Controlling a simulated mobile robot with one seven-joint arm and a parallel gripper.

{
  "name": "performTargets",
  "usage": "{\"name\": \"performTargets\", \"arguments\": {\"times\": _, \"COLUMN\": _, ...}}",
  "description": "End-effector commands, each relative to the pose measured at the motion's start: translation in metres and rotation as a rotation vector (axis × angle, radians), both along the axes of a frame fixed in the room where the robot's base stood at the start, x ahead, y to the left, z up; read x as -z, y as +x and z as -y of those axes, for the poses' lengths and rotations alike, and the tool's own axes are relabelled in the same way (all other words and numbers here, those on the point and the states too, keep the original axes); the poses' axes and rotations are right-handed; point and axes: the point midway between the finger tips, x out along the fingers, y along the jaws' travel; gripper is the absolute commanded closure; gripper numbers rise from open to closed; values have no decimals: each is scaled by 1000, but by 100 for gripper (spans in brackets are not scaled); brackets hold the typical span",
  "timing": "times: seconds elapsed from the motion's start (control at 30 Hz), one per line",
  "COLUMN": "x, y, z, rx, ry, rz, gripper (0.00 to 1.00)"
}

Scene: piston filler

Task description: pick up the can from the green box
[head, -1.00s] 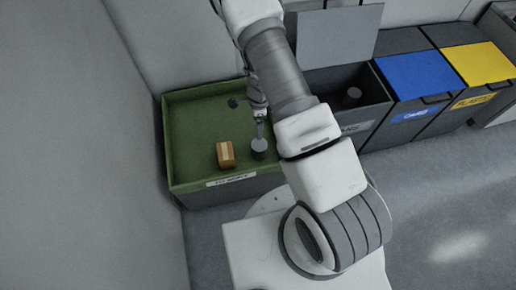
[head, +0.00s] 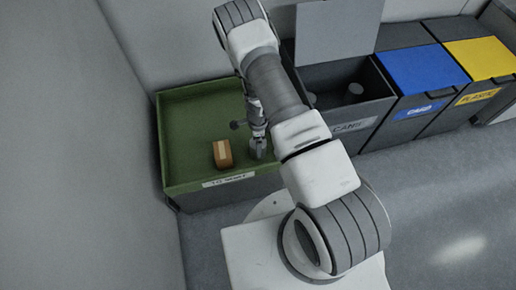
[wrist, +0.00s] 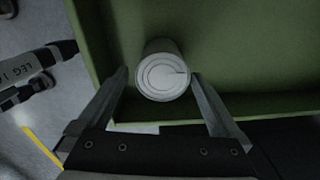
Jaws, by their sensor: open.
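The can (wrist: 162,76) is a grey cylinder standing in the green box (wrist: 240,103), near the box's wall in the wrist view. Its round ringed top faces the camera. My gripper (wrist: 158,78) is open, with one finger on each side of the can; I cannot tell whether either finger touches it. In the head view the green box (head: 190,115) is at the left, and my gripper (head: 258,146) reaches down inside it at the right. The can is mostly hidden there by my gripper.
A brown carton (head: 222,154) lies in the green box, left of my gripper. An open bin labelled CANS (head: 353,127) stands to the right with a can-like object (head: 353,92) inside. Closed blue-lidded (head: 421,72) and yellow-lidded (head: 480,60) bins stand farther right.

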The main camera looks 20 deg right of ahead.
Motion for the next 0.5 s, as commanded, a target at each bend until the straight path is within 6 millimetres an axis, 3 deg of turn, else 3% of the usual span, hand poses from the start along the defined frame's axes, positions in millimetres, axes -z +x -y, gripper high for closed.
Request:
{"name": "performTargets", "arguments": {"times": 0.3, "x": 46, "y": 3, "z": 1, "rx": 0, "ry": -1, "rz": -2, "gripper": 0}}
{"name": "performTargets", "arguments": {"times": 0.5, "x": 49, "y": 4, "z": 1, "rx": 0, "ry": 0, "rz": 0, "gripper": 0}}
